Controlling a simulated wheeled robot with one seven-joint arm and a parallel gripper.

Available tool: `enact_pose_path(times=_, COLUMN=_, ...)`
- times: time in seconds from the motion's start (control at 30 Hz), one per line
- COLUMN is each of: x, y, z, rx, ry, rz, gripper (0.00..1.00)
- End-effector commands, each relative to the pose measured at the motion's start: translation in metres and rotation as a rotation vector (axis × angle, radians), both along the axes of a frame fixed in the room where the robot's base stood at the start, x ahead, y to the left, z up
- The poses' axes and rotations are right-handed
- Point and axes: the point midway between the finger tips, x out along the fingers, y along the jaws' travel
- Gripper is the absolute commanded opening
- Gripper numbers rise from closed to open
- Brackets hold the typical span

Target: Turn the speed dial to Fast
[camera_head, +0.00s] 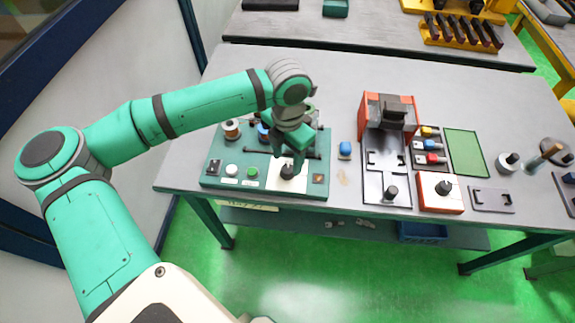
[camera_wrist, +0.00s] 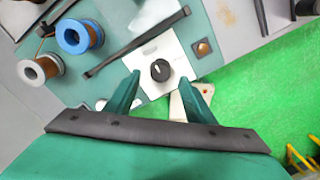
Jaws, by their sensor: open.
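The speed dial is a black round knob (camera_wrist: 160,70) with a light pointer mark, on a white plate (camera_wrist: 150,49) of the green winding panel (camera_head: 213,172). In the head view the dial (camera_head: 287,171) sits near the panel's front edge, just below my gripper. My gripper (camera_wrist: 164,88) is open and empty. In the wrist view its two green fingers point toward the dial, one on each side of it. The dial shows between and beyond the fingertips, apart from them. The labels around the dial are too small to read.
A blue-flanged spool (camera_wrist: 78,37) and a white-flanged spool (camera_wrist: 40,70) stand on the panel. A dark bar (camera_wrist: 138,40) runs across it. A small brown square part (camera_wrist: 203,48) lies right of the dial. In the head view, a red-and-grey machine (camera_head: 390,112) stands farther right.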

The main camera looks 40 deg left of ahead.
Motion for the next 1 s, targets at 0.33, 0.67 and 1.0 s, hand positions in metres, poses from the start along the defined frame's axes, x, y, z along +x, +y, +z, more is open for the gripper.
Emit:
enact_pose_path(times=0.33, x=0.0, y=0.0, z=-0.04, rx=-0.002, ry=0.0, rz=0.001, gripper=0.49)
enact_pose_path(times=0.67, x=0.0, y=0.0, z=-0.044, rx=0.0, ry=-0.001, rz=0.0, gripper=0.49)
enact_pose_path(times=1.0, x=0.0, y=0.0, z=-0.043, rx=0.0, ry=-0.001, rz=-0.001, gripper=0.08)
